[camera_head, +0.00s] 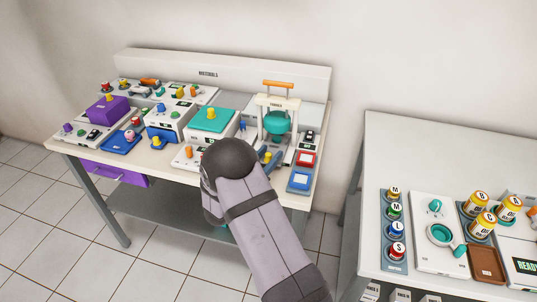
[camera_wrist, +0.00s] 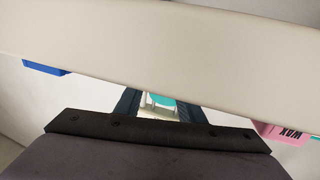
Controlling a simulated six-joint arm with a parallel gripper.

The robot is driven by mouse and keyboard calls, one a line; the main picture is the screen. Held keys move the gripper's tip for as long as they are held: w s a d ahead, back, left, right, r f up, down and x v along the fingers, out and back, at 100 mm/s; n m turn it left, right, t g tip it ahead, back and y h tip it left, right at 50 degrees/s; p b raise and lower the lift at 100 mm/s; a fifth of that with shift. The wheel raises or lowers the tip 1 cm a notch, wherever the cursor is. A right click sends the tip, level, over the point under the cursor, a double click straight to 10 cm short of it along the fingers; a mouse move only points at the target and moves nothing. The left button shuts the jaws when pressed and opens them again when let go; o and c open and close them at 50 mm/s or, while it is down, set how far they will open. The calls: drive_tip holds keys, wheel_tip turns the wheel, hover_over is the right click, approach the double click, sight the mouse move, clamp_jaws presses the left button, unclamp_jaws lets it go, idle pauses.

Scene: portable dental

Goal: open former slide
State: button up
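The former (camera_head: 294,104) stands at the right part of the back bench, with a pale frame, an orange top handle (camera_head: 278,84) and a teal rounded body (camera_head: 277,122). My gripper (camera_head: 269,156) is low in front of it, partly hidden by my arm. A small yellow knob shows by its blue-grey fingers; I cannot tell if they touch it. In the wrist view my two dark blue fingers (camera_wrist: 158,104) stand apart, with a pale and teal part seen between them. A wide beige surface (camera_wrist: 160,40) hides their tips. I cannot make out the slide itself.
A second table (camera_head: 420,150) with jars is at right. A pink wax box (camera_wrist: 288,132) shows in the wrist view.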

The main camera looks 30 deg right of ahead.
clamp_jaws()
drive_tip(key=s+a, duration=0.6)
drive_tip(key=shift+s+a+p, duration=0.1)
drive_tip(key=shift+p, duration=0.25)
unclamp_jaws()
drive_tip(key=b+v, duration=0.1)
drive_tip(key=v, duration=0.6)
drive_tip(key=shift+a, duration=0.1)
idle(0.5)
